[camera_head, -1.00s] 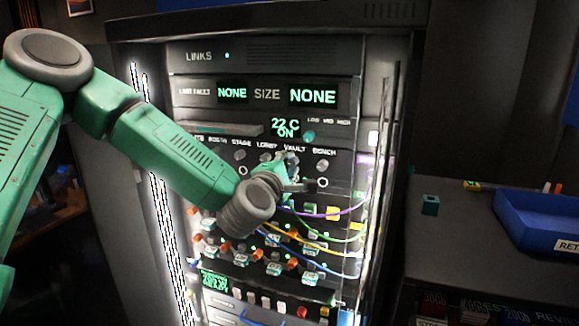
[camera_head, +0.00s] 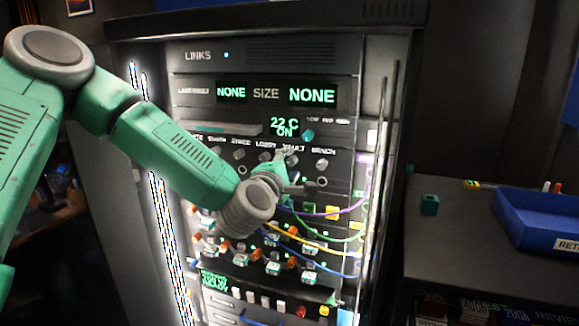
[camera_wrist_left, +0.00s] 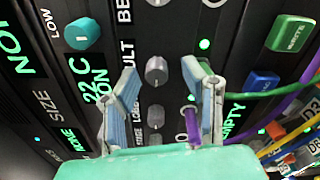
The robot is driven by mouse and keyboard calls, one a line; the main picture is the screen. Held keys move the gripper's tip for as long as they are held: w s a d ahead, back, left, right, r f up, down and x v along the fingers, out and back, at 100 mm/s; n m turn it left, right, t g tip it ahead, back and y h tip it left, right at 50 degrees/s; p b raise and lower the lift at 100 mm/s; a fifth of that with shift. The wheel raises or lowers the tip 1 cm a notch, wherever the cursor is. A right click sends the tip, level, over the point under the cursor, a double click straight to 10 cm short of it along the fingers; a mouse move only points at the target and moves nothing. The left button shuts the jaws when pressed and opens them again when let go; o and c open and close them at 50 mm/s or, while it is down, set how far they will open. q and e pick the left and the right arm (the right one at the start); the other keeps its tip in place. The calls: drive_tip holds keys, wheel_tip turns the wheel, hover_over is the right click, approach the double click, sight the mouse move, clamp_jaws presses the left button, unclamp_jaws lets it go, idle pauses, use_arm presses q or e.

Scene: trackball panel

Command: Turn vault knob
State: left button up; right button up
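The vault knob (camera_wrist_left: 157,70) is a small grey knob beside the label ending in "ULT" in the left wrist view. My left gripper (camera_wrist_left: 161,82) is open, with one blue-grey finger on each side of that knob. The knob lies between the fingertips, with gaps visible on both sides; how deep it sits between them is hard to tell. In the head view, my left gripper (camera_head: 294,172) is at the knob row, just under the VAULT label (camera_head: 293,148), and largely covers the vault knob. My right gripper is not in view.
The lobby knob (camera_wrist_left: 155,117) and bench knob (camera_head: 322,164) flank the vault knob. A teal knob (camera_wrist_left: 82,34) sits above the row. Coloured cables, including a purple one (camera_head: 322,214), hang below. A blue tray (camera_head: 540,222) stands on the bench at right.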

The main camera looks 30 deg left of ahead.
use_arm(q)
drive_tip(key=v, duration=0.7)
drive_tip(key=shift+s+f, duration=0.15)
idle(0.3)
